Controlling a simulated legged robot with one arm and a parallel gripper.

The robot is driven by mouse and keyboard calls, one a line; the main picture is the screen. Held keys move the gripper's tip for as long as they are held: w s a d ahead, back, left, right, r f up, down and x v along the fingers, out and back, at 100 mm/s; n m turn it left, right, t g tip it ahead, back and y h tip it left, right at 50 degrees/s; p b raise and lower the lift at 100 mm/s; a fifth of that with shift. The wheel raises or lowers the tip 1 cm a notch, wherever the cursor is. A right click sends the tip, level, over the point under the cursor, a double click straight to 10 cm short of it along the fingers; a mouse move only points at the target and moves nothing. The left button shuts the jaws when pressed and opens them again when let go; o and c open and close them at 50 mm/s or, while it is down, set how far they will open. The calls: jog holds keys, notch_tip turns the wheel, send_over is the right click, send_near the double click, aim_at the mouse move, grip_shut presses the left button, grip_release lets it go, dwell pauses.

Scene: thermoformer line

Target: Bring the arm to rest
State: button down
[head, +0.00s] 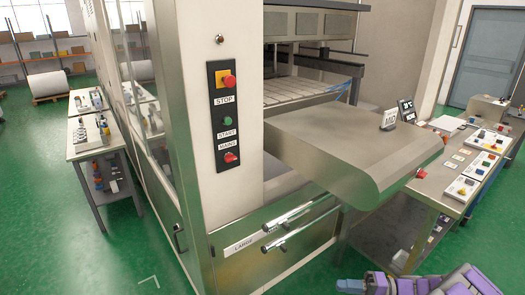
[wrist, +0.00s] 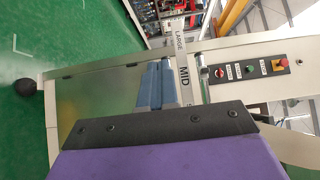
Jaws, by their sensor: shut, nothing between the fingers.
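My gripper (head: 350,286) shows at the bottom right edge of the head view, with bluish fingers and the purple and grey arm behind it. It is in front of the thermoformer, low and clear of the worktable. In the wrist view, the two blue-grey fingers (wrist: 157,78) lie side by side beyond a black bar and purple cover of mine. They are shut with nothing held. The rest of my arm is cut off by the frame.
The thermoformer cabinet (head: 178,60) has a STOP, START and MAINS panel (head: 225,115) and a drawer labelled LARGE (head: 241,246). A metal hood (head: 340,165) juts out above the drawer handles. A worktable (head: 437,195) stands right, a side table (head: 90,145) left. Green floor (head: 110,260) is free at lower left.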

jog(key=s+a+r+n+g+h, duration=0.25)
jog(key=a+r+g, duration=0.25)
jog(key=a+r, duration=0.55)
jog(key=s+a+r+n+g+h, duration=0.2)
jog(key=s+a+r+g+h, duration=0.15)
jog(key=s+a+r, duration=0.45)
jog(key=s+d+m+t+h, duration=0.1)
jog(key=s+d+h, duration=0.1)
jog(key=s+h, duration=0.2)
jog(key=s+d+f+t+h, duration=0.1)
jog(key=s+d+h, duration=0.2)
jog(key=s, duration=0.7)
jog(key=s+d+m+t+h, duration=0.1)
jog(key=s+d+t+h, duration=0.1)
jog(key=s+h, duration=0.2)
jog(key=s, duration=0.3)
jog(key=shift+s+d+f+m+h, duration=0.3)
jog(key=shift+s+m+h, duration=0.05)
jog(key=shift+h, duration=0.05)
